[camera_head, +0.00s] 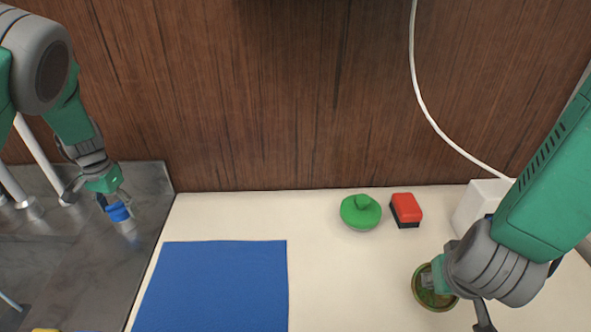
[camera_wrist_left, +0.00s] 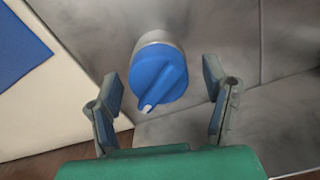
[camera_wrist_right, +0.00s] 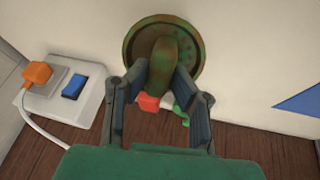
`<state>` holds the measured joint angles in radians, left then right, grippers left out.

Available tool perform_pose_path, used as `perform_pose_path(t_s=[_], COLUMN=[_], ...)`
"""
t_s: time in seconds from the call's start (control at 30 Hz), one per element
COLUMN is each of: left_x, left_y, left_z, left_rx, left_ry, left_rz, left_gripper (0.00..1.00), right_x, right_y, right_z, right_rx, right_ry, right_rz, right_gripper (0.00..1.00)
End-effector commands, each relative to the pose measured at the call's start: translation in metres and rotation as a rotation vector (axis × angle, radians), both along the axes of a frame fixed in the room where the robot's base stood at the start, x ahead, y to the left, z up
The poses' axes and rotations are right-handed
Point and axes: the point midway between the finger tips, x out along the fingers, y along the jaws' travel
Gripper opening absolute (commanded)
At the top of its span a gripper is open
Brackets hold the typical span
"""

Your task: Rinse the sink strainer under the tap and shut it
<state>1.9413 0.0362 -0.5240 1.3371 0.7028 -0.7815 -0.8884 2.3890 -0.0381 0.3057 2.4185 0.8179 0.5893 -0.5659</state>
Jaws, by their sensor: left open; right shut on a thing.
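The sink strainer (camera_head: 419,300) is a round brown-green disc at the right of the counter. In the right wrist view the strainer (camera_wrist_right: 137,38) shows its raised handle between my right fingers. My right gripper (camera_wrist_right: 162,78) is shut on that handle; whether the disc touches the counter I cannot tell. The tap's blue knob (camera_head: 118,212) stands on a pale stem over the grey sink surface at the left. My left gripper (camera_head: 112,198) is open above the knob. In the left wrist view the knob (camera_wrist_left: 160,75) lies between the spread fingers (camera_wrist_left: 165,98), apart from both.
A green knobbed lid-like object (camera_head: 361,213) and a red-and-black sponge (camera_head: 406,209) lie at the counter's back. A blue mat (camera_head: 215,285) covers the front left. A white socket box (camera_wrist_right: 75,100) with an orange plug (camera_wrist_right: 38,73) and cable stands behind my right arm. The counter's middle is clear.

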Motion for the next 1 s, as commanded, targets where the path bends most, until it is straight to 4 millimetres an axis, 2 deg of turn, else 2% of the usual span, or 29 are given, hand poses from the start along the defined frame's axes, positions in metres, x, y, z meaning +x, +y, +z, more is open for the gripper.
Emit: perform_pose_path(t_s=[0.23,0.37,0.4,0.73,1.0], left_x=[0.0003,0.0003,0.0003,0.0007,0.0012], left_y=[0.0000,0.0001,0.0002,0.0009,0.0012], left_z=[-0.0005,-0.0004,-0.0004,0.0003,0.0014], left_rx=[0.000,0.000,0.000,0.001,-0.001], left_ry=[-0.001,0.000,-0.001,-0.002,-0.003], left_rz=[0.000,0.000,0.000,0.033,0.188], left_gripper=[0.68,0.23,0.18,0.19,0.19], right_x=[0.0000,0.0000,0.0000,0.0001,0.0002], right_y=[-0.0001,0.0000,0.0000,0.0002,0.0004], right_z=[-0.0001,-0.0001,-0.0001,0.0011,0.0056], right_rx=[0.000,0.000,0.000,-0.001,-0.001], right_ry=[0.000,0.000,0.000,0.000,0.000], right_rz=[0.000,0.000,0.000,0.000,0.000], right_gripper=[0.00,0.00,0.00,0.00,0.00])
